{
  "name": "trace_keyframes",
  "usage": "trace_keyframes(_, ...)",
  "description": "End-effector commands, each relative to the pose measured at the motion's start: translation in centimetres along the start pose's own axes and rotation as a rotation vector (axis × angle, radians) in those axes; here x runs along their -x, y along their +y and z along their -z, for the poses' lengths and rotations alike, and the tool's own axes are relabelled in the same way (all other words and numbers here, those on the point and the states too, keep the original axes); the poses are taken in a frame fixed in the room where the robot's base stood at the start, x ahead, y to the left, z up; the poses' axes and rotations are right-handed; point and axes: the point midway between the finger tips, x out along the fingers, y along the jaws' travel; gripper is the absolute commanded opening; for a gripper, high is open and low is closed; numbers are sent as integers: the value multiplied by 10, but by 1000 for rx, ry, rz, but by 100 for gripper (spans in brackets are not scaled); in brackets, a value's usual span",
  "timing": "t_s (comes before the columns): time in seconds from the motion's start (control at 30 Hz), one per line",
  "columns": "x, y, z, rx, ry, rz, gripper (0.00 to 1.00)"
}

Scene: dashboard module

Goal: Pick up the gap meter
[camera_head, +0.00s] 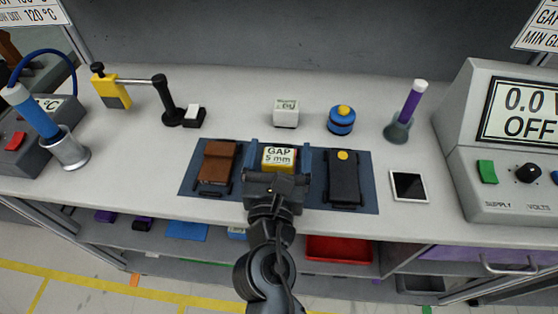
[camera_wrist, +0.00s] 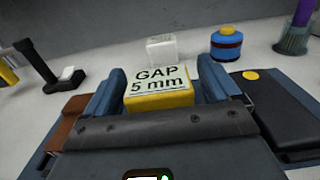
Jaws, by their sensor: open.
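The gap meter (camera_head: 279,159) is a small yellow block with a white label reading "GAP 5 mm". It stands on the bench between a brown block and a dark block. It also shows in the wrist view (camera_wrist: 160,98), straight ahead of my gripper. My gripper (camera_head: 280,152) is open, with one blue-grey finger on each side of the gap meter. In the wrist view, my gripper (camera_wrist: 160,75) shows a gap beside the block on the right; contact on the left is unclear. The block's lower part is hidden behind my gripper's body.
The brown block (camera_head: 217,163) and the dark block with a yellow button (camera_head: 343,180) flank my gripper closely. Behind are a white cube (camera_head: 286,113) and a blue cylinder (camera_head: 341,121). A grey supply unit (camera_head: 500,195) stands right. The bench behind the gap meter is partly clear.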

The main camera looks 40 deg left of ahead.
Motion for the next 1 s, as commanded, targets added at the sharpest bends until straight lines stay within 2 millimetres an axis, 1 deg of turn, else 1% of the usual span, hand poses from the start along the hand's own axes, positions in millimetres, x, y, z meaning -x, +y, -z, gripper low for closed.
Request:
trace_keyframes(0.1,-5,0,0,-1,1,1,89)
trace_keyframes(0.3,-5,0,0,-1,1,1,88)
trace_keyframes(0.9,-5,0,0,-1,1,1,31)
trace_keyframes(1.0,-5,0,0,-1,0,0,23)
